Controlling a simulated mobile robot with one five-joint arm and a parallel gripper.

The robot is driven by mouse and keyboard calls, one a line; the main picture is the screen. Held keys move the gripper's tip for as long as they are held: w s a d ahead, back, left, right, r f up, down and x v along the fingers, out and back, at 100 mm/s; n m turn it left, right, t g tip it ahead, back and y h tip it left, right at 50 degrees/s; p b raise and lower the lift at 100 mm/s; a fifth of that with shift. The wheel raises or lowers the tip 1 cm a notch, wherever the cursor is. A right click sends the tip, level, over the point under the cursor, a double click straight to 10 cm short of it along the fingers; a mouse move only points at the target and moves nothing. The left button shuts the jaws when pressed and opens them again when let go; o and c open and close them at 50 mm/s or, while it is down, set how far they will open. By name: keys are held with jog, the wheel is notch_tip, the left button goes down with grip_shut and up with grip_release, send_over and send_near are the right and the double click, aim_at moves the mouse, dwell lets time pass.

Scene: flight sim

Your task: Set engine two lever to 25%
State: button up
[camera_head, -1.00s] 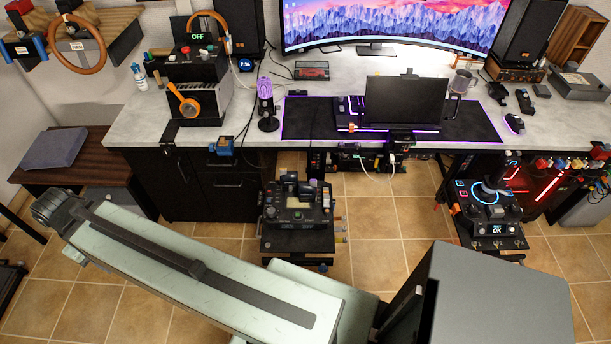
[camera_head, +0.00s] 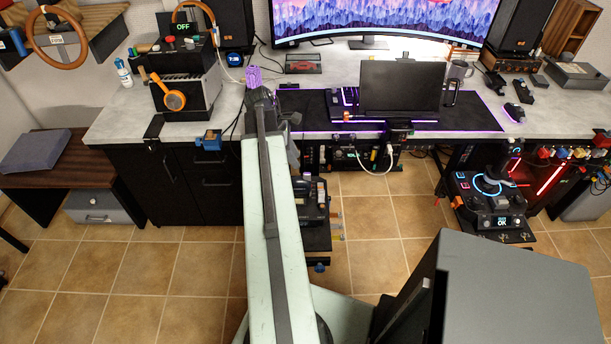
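A dark control unit with levers (camera_head: 314,198) stands on a low stand in front of the desk, left of centre. My pale green arm covers its left part. Some levers or knobs show at its right side, but they are too small and too covered to tell which is engine two or where it is set. My arm reaches forward from the bottom centre, and its dark far end is in front of the desk edge and the microphone. No gripper fingers can be made out.
The desk (camera_head: 125,125) runs across the back, with a laptop (camera_head: 402,88) and a wide monitor (camera_head: 385,18). A joystick unit (camera_head: 490,190) stands at right. A wooden side table (camera_head: 75,165) is at left. Tiled floor (camera_head: 375,225) is free between the two units.

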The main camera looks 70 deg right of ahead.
aim_at(306, 173)
jog(key=b+x, duration=0.6)
jog(key=x, duration=0.1)
jog(key=shift+s+f+b, duration=0.15)
jog(key=shift+s+b, duration=0.1)
jog(key=shift+b, duration=0.1)
jog(key=shift+s+d+f+b, duration=0.15)
jog(key=shift+s+f+b, duration=0.05)
jog(key=shift+f+b, duration=0.15)
jog(key=shift+r, duration=0.1)
